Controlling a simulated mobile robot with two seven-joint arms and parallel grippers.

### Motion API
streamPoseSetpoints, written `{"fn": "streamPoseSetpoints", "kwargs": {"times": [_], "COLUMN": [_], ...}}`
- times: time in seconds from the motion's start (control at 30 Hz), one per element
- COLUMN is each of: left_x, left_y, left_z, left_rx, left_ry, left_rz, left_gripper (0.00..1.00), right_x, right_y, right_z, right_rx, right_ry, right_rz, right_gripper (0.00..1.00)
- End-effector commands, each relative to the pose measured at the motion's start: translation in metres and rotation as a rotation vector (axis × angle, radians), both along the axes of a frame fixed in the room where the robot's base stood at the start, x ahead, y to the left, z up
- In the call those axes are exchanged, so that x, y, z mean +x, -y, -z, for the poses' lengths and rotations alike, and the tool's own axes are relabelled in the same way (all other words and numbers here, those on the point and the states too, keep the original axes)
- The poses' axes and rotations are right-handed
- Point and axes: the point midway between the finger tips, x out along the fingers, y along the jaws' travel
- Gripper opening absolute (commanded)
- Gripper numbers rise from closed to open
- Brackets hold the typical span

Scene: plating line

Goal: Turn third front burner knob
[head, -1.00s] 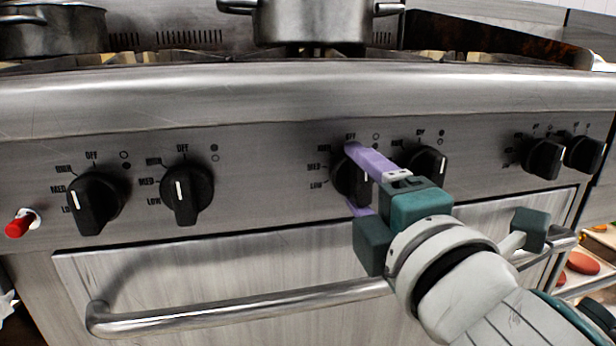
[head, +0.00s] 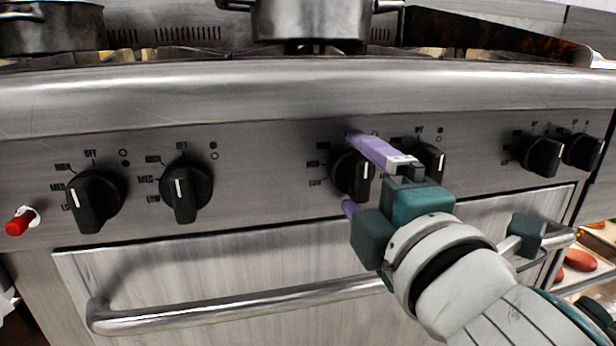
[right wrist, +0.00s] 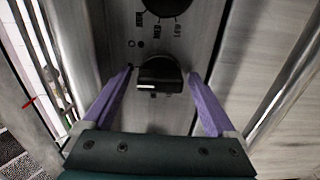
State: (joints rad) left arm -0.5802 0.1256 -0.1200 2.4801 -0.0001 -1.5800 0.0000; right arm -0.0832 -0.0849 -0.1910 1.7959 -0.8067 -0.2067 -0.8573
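The third front burner knob (head: 352,176) is black with a white pointer line and sits on the steel front panel, partly behind my right gripper (head: 350,172). The gripper's purple fingers are spread, one above the knob and one below it. In the right wrist view, the knob (right wrist: 160,76) lies between the two open fingers (right wrist: 160,73), with a gap on each side. Its white line shows on the knob's near face. My left gripper is not in view.
Two knobs, (head: 95,200) and (head: 186,190), sit to the left. A fourth knob (head: 432,160) is close right of my gripper, with two more farther right. An oven handle (head: 230,308) runs below. A pot (head: 312,20) stands on the stove top.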

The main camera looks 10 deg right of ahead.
Motion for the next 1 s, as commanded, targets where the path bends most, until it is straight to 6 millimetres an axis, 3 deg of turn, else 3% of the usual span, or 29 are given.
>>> {"fn": "streamPoseSetpoints", "kwargs": {"times": [0.37,0.8,1.0], "left_x": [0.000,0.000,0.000], "left_y": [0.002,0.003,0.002], "left_z": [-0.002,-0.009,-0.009], "left_rx": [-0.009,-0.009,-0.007], "left_ry": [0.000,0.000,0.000], "left_rz": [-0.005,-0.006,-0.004], "left_gripper": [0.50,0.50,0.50], "right_x": [-0.009,-0.082,-0.098], "right_y": [0.000,0.003,0.003], "right_z": [0.000,0.001,0.000], "right_rx": [-0.001,0.001,0.000], "right_ry": [-0.002,-0.004,-0.001], "right_rz": [0.001,0.003,0.001], "right_gripper": [0.94,0.94,0.94]}}
